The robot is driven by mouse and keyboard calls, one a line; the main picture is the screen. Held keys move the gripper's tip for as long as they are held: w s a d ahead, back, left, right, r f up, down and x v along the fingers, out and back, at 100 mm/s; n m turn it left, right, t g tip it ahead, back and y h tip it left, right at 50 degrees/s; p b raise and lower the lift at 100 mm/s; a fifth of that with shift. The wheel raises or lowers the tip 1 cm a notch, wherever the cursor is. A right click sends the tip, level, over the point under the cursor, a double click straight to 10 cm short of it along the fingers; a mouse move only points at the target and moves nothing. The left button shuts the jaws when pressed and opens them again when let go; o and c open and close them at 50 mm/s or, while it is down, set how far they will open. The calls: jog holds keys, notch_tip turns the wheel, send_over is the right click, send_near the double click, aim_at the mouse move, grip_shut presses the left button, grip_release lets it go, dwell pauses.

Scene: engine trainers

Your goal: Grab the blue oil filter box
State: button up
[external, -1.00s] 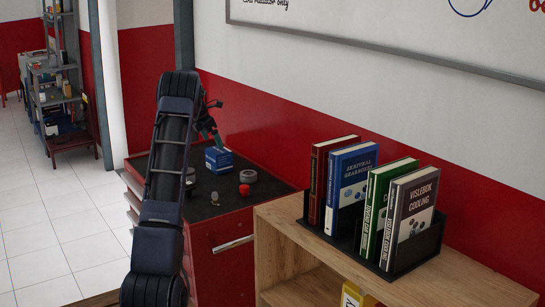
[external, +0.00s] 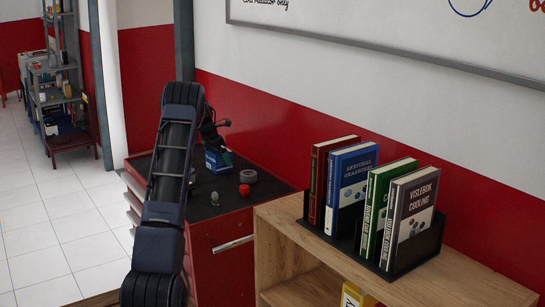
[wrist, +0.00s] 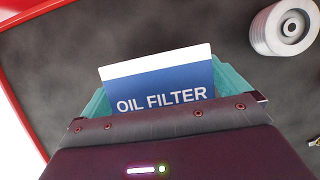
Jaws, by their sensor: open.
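The blue oil filter box (external: 217,161) has a white top edge and stands on the dark top of the red tool cabinet. In the wrist view the box (wrist: 160,85) shows "OIL FILTER" in white letters. My gripper (external: 214,147) is down at the box. In the wrist view its teal fingers (wrist: 166,92) are open, one on each side of the box. I cannot tell whether either finger touches it. The lower part of the box is hidden behind the gripper body in the wrist view.
A grey cylindrical part (wrist: 286,28) lies right of the box. A small red object (external: 244,190) and a small metal disc (external: 214,198) are nearer the cabinet's front. A wooden shelf (external: 275,221) with several books stands at the right. The red wall is behind.

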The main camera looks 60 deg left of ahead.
jog(key=c, duration=1)
